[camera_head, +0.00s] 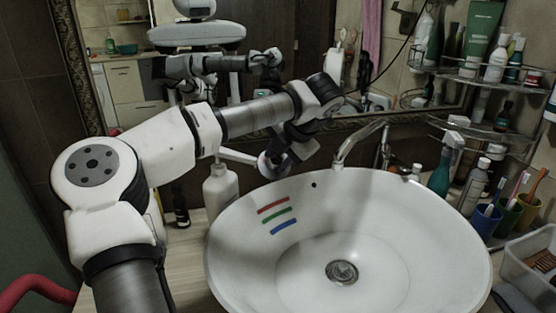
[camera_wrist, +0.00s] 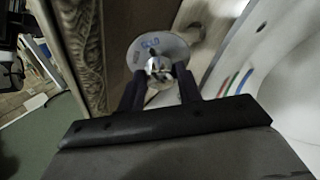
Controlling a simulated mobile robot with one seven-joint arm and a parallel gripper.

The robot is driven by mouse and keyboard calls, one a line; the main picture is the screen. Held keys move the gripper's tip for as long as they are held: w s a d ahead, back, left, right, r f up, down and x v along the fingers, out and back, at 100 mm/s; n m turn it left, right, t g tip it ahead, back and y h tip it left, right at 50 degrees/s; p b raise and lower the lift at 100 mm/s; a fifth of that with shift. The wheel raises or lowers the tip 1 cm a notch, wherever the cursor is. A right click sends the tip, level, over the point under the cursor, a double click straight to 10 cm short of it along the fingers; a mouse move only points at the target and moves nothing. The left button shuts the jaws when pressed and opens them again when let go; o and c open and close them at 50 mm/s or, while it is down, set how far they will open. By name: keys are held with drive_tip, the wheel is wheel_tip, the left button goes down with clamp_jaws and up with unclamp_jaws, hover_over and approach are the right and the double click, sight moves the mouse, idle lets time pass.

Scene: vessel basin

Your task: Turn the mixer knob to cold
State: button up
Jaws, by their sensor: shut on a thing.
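The mixer knob (camera_wrist: 158,66) is a small metal grip in front of a pale round dial (camera_wrist: 176,47). Blue lettering that looks like "COLD" shows on the dial's upper part; other marks are too small to read. My gripper (camera_wrist: 159,76) has its two dark fingers on either side of the knob and is shut on it. In the head view the dial (camera_head: 266,166) shows as a small round disc behind the basin's left rim, partly hidden by my gripper (camera_head: 278,160). The knob's exact pointing direction is hard to tell.
The white basin (camera_head: 235,245) has red, green and blue strokes inside and a drain (camera_head: 342,272). A curved faucet (camera_head: 355,143) stands behind it. A white pump bottle (camera_head: 220,190) is close left of my gripper. Bottles and brush cups (camera_head: 485,220) crowd the right. A mirror hangs behind.

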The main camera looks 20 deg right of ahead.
drive_tip(key=shift+m, duration=0.6)
drive_tip(key=shift+t, duration=0.3)
drive_tip(key=o, duration=1)
drive_tip(key=v, duration=0.7)
drive_tip(key=b+v, duration=0.1)
drive_tip(key=v, duration=0.5)
drive_tip(key=shift+s+d+r, duration=0.25)
drive_tip(key=shift+d, duration=0.05)
